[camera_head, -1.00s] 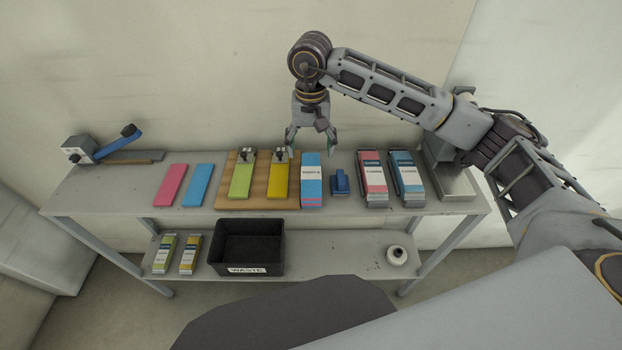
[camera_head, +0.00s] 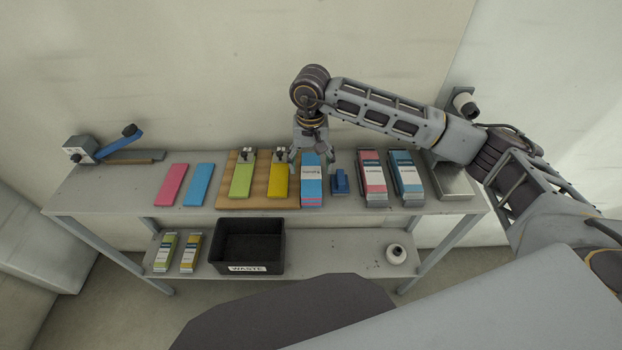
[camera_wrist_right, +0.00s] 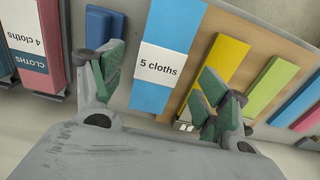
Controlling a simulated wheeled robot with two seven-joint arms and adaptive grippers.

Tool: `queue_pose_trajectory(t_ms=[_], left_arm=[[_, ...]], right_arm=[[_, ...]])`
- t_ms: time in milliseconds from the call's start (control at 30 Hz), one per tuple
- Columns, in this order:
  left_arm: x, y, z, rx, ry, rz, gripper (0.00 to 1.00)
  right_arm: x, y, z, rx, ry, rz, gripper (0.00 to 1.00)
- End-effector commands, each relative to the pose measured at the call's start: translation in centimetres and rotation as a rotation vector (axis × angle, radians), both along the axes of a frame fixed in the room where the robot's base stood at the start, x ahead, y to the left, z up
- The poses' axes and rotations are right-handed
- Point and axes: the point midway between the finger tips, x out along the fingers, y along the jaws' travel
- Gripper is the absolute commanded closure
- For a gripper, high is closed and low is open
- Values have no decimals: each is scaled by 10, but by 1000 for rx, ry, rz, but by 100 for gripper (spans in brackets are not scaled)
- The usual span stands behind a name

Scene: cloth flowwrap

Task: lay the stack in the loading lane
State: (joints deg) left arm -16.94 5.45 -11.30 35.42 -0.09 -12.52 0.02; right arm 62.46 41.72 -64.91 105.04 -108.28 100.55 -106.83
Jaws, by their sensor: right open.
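The stack (camera_head: 311,193) is a blue block of folded cloths with a pink layer low on its front edge and a white band. It lies on the grey table at the right edge of a wooden board (camera_head: 258,203). In the right wrist view, the stack (camera_wrist_right: 172,28) has a band reading "5 cloths". My right gripper (camera_head: 312,165) is open over the far part of the stack, one finger towards each side. I cannot tell whether the fingers touch it. No marked loading lane can be made out. My left gripper is not in view.
Green (camera_head: 242,180) and yellow (camera_head: 278,182) cloths lie clipped on the board. Pink (camera_head: 171,185) and light blue (camera_head: 198,185) cloths lie to its left. A small blue block (camera_head: 340,182) is close right of the stack, then two cloth packs (camera_head: 373,180). A waste bin (camera_head: 248,268) stands below.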

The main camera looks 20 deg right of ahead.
Motion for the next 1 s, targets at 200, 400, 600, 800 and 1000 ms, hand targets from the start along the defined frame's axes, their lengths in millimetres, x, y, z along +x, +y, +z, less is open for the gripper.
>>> queue_pose_trajectory(t_ms=[200, 400, 600, 800, 1000], left_arm=[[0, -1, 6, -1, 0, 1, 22], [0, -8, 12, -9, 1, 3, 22], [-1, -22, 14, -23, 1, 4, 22], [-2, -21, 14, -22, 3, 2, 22], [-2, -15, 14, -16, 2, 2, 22]], right_arm=[[0, -1, -14, -1, 3, -1, 25], [0, -1, -35, 0, 3, 0, 25], [0, -1, -49, -1, 1, 0, 25], [0, -1, -50, 0, 0, 1, 25], [0, -1, -50, 0, 0, 1, 25]])
